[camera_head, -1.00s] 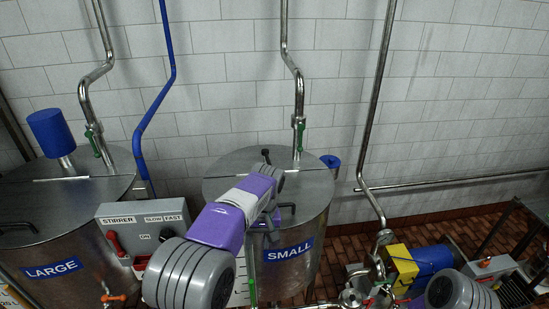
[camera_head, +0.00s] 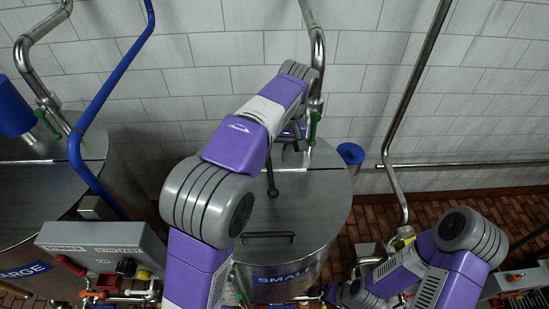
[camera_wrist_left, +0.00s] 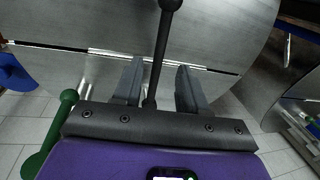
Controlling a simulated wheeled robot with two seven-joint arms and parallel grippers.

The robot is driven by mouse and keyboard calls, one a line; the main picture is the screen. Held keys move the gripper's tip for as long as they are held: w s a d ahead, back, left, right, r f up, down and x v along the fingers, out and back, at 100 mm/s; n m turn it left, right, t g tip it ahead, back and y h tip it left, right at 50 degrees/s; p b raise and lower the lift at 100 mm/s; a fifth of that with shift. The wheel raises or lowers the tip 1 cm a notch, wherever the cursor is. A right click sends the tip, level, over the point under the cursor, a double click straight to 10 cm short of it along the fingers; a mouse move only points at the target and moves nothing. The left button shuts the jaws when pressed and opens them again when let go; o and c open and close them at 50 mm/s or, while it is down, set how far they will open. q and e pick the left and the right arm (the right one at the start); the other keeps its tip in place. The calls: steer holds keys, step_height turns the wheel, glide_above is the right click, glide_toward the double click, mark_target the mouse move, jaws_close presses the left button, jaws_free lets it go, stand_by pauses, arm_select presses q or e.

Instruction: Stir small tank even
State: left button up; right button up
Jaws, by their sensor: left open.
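The small tank (camera_head: 320,205) is a steel drum with a round lid and a blue SMALL label (camera_head: 285,278). A black stirring handle with a rounded knob (camera_head: 271,188) stands out of its lid. My left gripper (camera_head: 291,150) is over the back of the lid, by the handle, partly hidden by my own arm. In the left wrist view, the gripper (camera_wrist_left: 160,68) is open, its two grey fingers on either side of the black rod (camera_wrist_left: 161,50), with gaps to both. My right arm shows at the lower right; its gripper cannot be made out.
A green-handled valve (camera_head: 314,125) on a steel pipe is close behind my left gripper. A lid handle (camera_head: 268,236) is at the front. The large tank (camera_head: 25,205) and a grey stirrer switch box (camera_head: 100,245) stand left. A blue pipe (camera_head: 105,100) runs between the tanks.

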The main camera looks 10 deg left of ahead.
mark_target(271, 171)
arm_select(q)
steer(key=f, duration=0.3)
steer(key=a+f, duration=0.1)
steer(key=f, duration=0.1)
steer(key=shift+s+f+b, duration=0.25)
steer(key=shift+f+b, duration=0.05)
jaws_close()
